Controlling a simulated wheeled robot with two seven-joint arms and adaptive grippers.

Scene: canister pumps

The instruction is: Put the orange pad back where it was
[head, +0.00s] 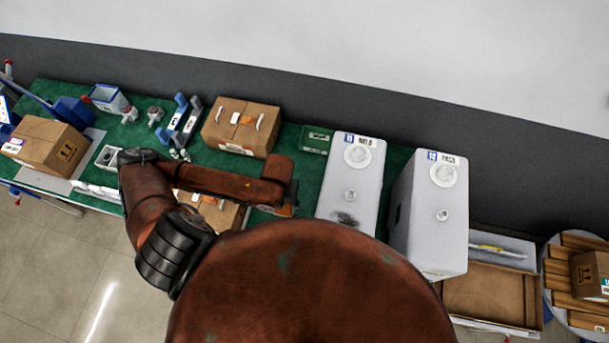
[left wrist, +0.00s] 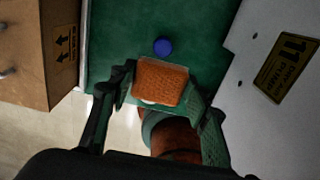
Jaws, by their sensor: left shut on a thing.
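The orange pad (left wrist: 160,82) is a small, textured, roughly square block. In the left wrist view it sits between the two fingers of my left gripper (left wrist: 163,95), which is shut on it. The pad is held over the green mat (left wrist: 120,35), close to the bench's front edge. A blue round spot (left wrist: 163,46) lies on the mat just beyond the pad. In the head view my left forearm reaches right and ends left of the white canister marked HOLD (head: 350,180); the wrist largely hides the gripper there. My right gripper is not in view.
A second white canister, marked PACK (head: 430,215), stands to the right. Cardboard boxes (head: 240,127) (head: 45,145) stand on the bench. A small green box (head: 316,139) sits behind the forearm's end. A brown tray (head: 487,295) is at lower right.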

